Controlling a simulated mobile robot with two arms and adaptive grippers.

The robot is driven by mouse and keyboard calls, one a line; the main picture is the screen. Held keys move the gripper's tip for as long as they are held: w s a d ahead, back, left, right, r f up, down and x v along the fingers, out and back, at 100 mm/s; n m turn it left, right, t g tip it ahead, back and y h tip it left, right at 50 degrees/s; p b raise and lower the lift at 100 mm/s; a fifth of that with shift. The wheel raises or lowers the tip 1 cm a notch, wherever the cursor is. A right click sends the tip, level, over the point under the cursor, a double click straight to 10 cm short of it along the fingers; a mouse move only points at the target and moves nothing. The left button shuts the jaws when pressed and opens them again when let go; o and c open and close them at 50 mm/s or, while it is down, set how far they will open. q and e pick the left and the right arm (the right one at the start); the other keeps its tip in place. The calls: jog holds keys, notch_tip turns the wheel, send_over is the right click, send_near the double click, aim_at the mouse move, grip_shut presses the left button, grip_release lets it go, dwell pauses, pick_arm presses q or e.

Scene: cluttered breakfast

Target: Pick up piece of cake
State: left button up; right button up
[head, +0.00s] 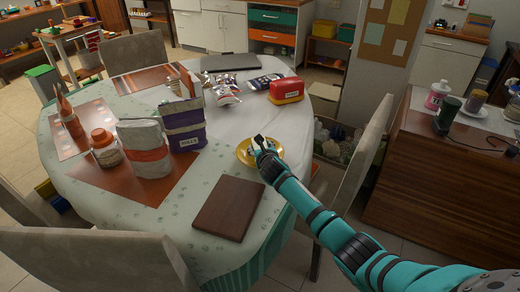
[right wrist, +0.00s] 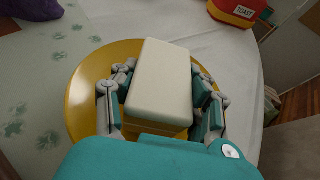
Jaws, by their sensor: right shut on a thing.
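The piece of cake (right wrist: 160,80) is a block with a smooth white top and yellow sides. It is at the yellow plate (right wrist: 82,95) in the right wrist view, with the plate's rim showing around it. In the head view the yellow plate (head: 242,153) lies near the right edge of the table, and the cake is mostly hidden by my gripper. My right gripper (right wrist: 160,92) has its fingers on both sides of the cake and is shut on it. It also shows over the plate in the head view (head: 262,146). My left gripper is not in view.
A brown board (head: 228,208) lies in front of the plate. A red and yellow toast box (head: 286,91), a purple bag (head: 184,126) and a grey-orange bag (head: 144,148) stand on the table. A grey chair (head: 362,160) is close to my right arm.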

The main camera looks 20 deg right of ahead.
jog(key=shift+r, duration=0.7)
notch_tip(320, 180, up, 3)
jog(key=shift+f+p, duration=0.1)
jog(key=shift+p, duration=0.25)
send_over(261, 189)
jog(key=shift+r, duration=0.4)
jog(key=shift+d, duration=0.1)
